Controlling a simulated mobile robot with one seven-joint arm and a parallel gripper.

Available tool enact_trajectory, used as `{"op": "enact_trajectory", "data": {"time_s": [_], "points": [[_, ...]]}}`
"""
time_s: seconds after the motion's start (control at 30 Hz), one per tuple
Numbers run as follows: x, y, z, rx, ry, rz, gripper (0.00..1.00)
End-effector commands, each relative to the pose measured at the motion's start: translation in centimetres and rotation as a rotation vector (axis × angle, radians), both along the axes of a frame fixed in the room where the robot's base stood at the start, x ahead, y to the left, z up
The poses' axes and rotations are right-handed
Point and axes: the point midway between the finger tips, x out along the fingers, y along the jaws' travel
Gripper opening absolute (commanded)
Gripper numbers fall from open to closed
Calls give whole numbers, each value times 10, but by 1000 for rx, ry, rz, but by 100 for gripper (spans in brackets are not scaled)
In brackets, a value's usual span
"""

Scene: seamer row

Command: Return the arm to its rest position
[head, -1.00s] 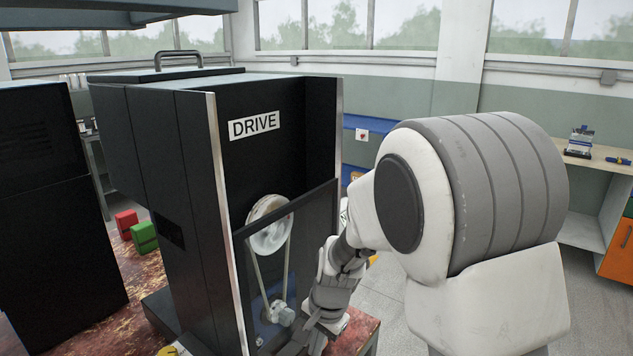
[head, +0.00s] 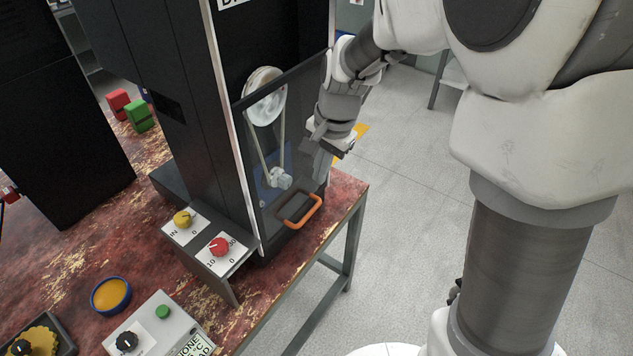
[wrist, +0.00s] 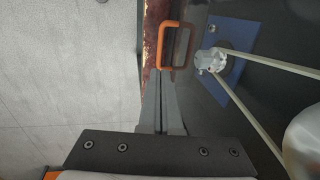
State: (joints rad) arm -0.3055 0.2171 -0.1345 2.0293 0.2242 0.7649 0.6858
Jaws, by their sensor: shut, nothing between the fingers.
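My gripper (head: 318,176) is shut and empty. It hangs in front of the right part of the clear door (head: 300,125) of the black machine, above the door's orange handle (head: 299,211) and apart from it. In the wrist view, the closed fingers (wrist: 160,78) point toward the orange handle (wrist: 161,45). My arm reaches in from the right of the head view, its large links filling the right side. The door appears shut over the machine's front, with a pulley (head: 265,96) and belt behind it.
The machine stands on a worn red table (head: 130,240). A panel with a yellow knob (head: 182,219) and a red knob (head: 219,247) projects in front. A blue-rimmed dish (head: 111,295) and a control box with a green button (head: 162,312) lie nearer. Floor (head: 400,190) is open right of the table.

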Motion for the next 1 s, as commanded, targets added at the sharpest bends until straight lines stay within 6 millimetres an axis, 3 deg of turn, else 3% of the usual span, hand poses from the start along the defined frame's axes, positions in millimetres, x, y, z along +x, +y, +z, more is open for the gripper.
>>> {"op": "enact_trajectory", "data": {"time_s": [0.1,0.37,0.47,0.7,1.0], "points": [[-1,-2,12,0,-3,-1,0],[-4,-4,20,1,-7,7,0],[-11,-11,36,-1,-34,37,0],[-56,-42,95,-39,-152,194,0],[-124,-78,146,-155,-300,401,0]]}}
